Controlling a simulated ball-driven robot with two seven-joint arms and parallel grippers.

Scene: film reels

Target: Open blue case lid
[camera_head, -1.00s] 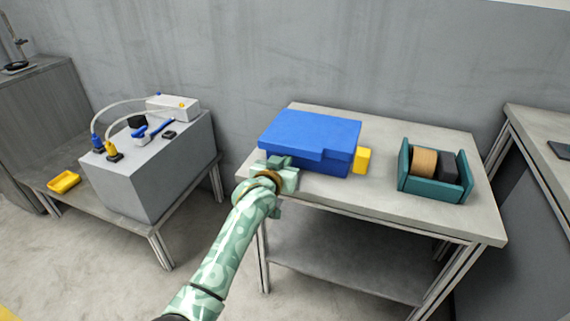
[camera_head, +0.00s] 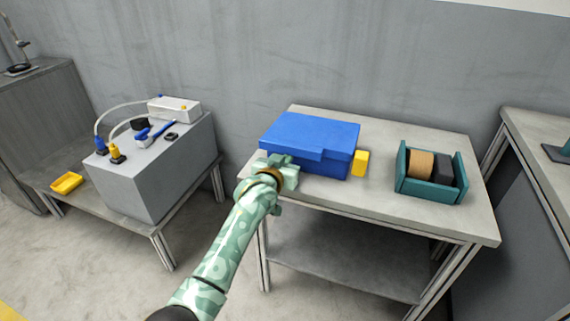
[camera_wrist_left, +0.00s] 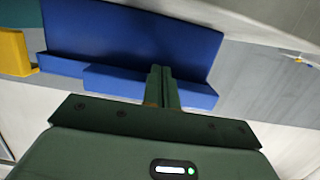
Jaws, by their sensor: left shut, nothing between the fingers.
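The blue case (camera_head: 312,132) lies on the grey table (camera_head: 415,214), and its lid looks closed. It also shows in the wrist view (camera_wrist_left: 130,38), with a step along its near edge. My left gripper (camera_head: 285,166) is at the case's front left corner. In the wrist view its two fingers (camera_wrist_left: 161,72) are together, with nothing between them, and overlap the step of the case. I cannot tell whether they touch it. The gripper hides part of the case's front left side. My right gripper is not in view.
A yellow block (camera_head: 361,163) sits at the case's right side. A teal holder (camera_head: 427,188) with an orange-brown reel and a black one stands further right. A grey box (camera_head: 160,170) with cables stands on the left table. Bare tabletop lies in front of the case.

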